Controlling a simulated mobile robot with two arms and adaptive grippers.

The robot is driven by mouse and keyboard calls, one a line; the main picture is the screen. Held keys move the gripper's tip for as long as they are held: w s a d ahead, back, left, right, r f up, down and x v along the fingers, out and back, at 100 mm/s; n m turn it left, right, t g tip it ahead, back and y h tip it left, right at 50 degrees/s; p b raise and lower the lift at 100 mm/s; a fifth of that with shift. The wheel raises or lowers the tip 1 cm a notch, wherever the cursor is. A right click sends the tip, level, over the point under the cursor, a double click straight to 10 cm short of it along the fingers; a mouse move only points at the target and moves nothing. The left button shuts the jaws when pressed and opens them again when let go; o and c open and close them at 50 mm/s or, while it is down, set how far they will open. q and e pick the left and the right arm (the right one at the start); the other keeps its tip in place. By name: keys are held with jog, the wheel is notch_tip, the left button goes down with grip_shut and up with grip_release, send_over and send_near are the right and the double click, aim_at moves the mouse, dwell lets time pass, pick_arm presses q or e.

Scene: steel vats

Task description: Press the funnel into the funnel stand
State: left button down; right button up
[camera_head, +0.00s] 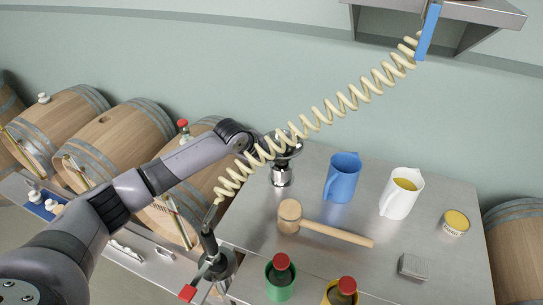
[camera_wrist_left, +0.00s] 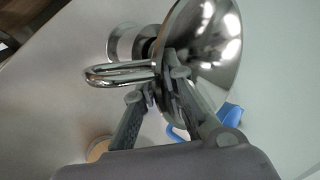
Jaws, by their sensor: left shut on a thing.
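The shiny steel funnel (camera_head: 290,149) is at the back left of the steel table, partly hidden by my left gripper (camera_head: 273,141). In the left wrist view the funnel (camera_wrist_left: 215,40) shows its wide cone and a looped wire handle. My left gripper (camera_wrist_left: 163,82) is shut on the funnel near the handle, below the rim. The funnel stand (camera_head: 281,177), a short metal cylinder, stands directly under the funnel in the head view. Its ring (camera_wrist_left: 122,42) shows beyond the spout in the left wrist view. I cannot tell how far the spout sits in the stand. My right gripper is not in view.
A blue jug (camera_head: 342,178), a white jug (camera_head: 400,195), a wooden mallet (camera_head: 330,231) and a tin (camera_head: 455,223) stand or lie on the table (camera_head: 262,222). A coiled hose (camera_head: 320,115) hangs across near my left arm. Barrels (camera_head: 123,135) are at left.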

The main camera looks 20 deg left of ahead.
pick_arm(q)
jog(key=shift+f+b, duration=0.6)
jog(key=shift+f, duration=0.7)
jog(key=c, duration=1.6)
grip_release()
jog(key=v, duration=1.2)
jog(key=shift+f, duration=0.1)
